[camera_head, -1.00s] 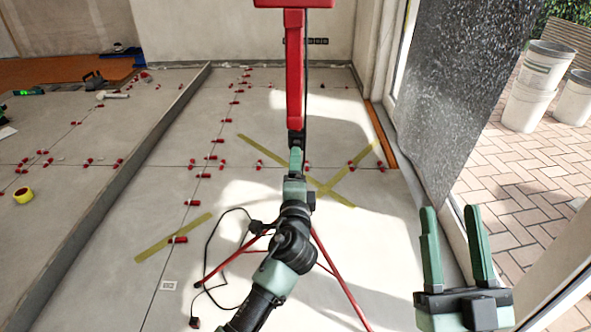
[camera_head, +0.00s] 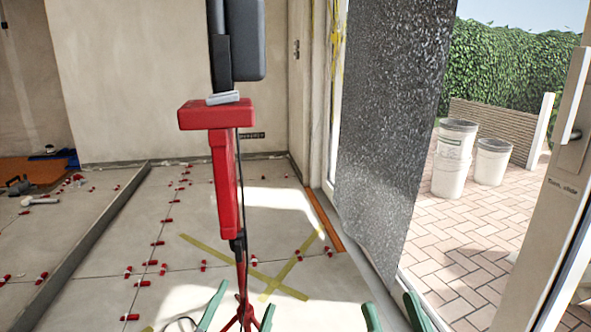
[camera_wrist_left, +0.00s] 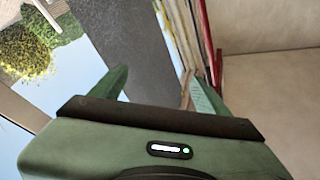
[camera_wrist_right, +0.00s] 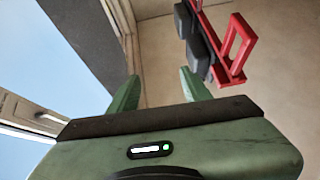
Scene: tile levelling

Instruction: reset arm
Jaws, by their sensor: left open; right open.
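My left gripper (camera_head: 240,308) is at the bottom edge of the head view, its two green fingers pointing up and apart. In the left wrist view its fingers (camera_wrist_left: 160,88) are spread with nothing between them. My right gripper (camera_head: 392,308) is beside it to the right, also low in the head view, fingers up and apart. In the right wrist view its fingers (camera_wrist_right: 160,88) are spread and empty. The rest of both arms is below the head view. The red stand (camera_head: 229,180) with a black lamp (camera_head: 240,45) rises behind my left gripper, apparently clear of its fingers.
A dark speckled sheet (camera_head: 385,130) hangs by the open doorway at the right. White buckets (camera_head: 453,160) stand on the paving outside. Red clips (camera_head: 152,262) line the floor joints, and yellow tape (camera_head: 285,278) forms a cross. A raised edge (camera_head: 85,240) runs along the left.

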